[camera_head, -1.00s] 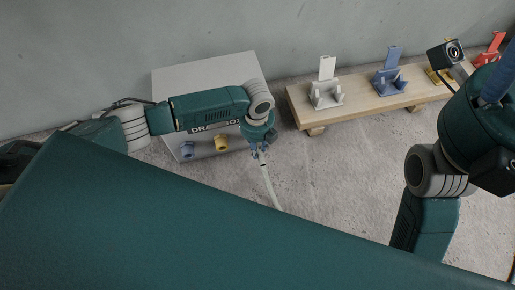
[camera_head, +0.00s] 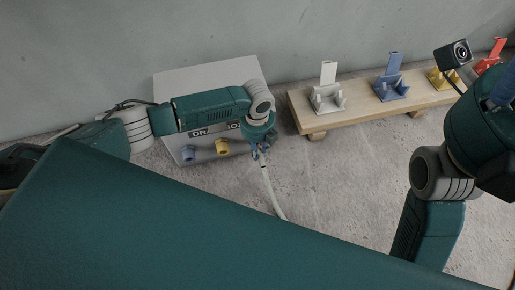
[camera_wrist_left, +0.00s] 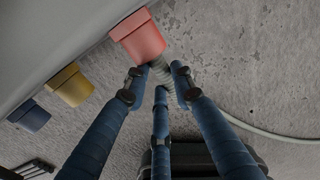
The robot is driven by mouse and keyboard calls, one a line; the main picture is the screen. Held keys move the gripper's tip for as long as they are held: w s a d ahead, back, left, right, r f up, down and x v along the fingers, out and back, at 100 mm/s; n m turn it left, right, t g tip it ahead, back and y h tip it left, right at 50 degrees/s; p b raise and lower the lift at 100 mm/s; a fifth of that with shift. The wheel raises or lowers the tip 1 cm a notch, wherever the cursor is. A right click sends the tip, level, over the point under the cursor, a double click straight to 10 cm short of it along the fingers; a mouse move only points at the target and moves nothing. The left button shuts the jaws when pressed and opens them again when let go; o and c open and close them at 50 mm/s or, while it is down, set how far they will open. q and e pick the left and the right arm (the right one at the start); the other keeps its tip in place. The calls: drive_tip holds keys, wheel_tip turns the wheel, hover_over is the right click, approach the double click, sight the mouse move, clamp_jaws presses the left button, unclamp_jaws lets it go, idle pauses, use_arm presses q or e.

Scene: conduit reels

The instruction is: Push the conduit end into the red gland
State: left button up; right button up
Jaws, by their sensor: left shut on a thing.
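The red gland (camera_wrist_left: 139,36) is a short square-collared fitting on the grey box, seen in the left wrist view. In the head view my left arm hides it. My left gripper (camera_wrist_left: 161,78) is shut on the grey ribbed conduit (camera_wrist_left: 167,76), just below the gland's mouth. The conduit end meets the gland's lower edge; how far it is inside, I cannot tell. In the head view my left gripper (camera_head: 262,149) is at the box's front right, and the pale conduit (camera_head: 271,188) hangs down from it. My right gripper's blue part (camera_head: 504,88) shows at the right edge, its fingertips out of sight.
The grey box (camera_head: 205,76) also carries a yellow gland (camera_head: 222,147) and a blue gland (camera_head: 187,153), left of my left gripper. A wooden bench (camera_head: 357,111) holds white, blue, yellow and red stands. Concrete floor between box and right arm is mostly clear.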

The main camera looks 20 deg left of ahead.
use_arm(q)
drive_tip(key=shift+w+a+r, duration=0.2)
drive_tip(key=shift+w+a, duration=0.25)
drive_tip(key=shift+w, duration=0.15)
drive_tip(key=o, duration=1)
drive_tip(key=shift+c, duration=0.2)
drive_tip(key=shift+o, duration=0.8)
drive_tip(key=shift+s+d, duration=0.15)
drive_tip(key=shift+d, duration=0.1)
drive_tip(key=o, duration=1)
drive_tip(key=shift+f, duration=0.1)
drive_tip(key=shift+s, duration=0.1)
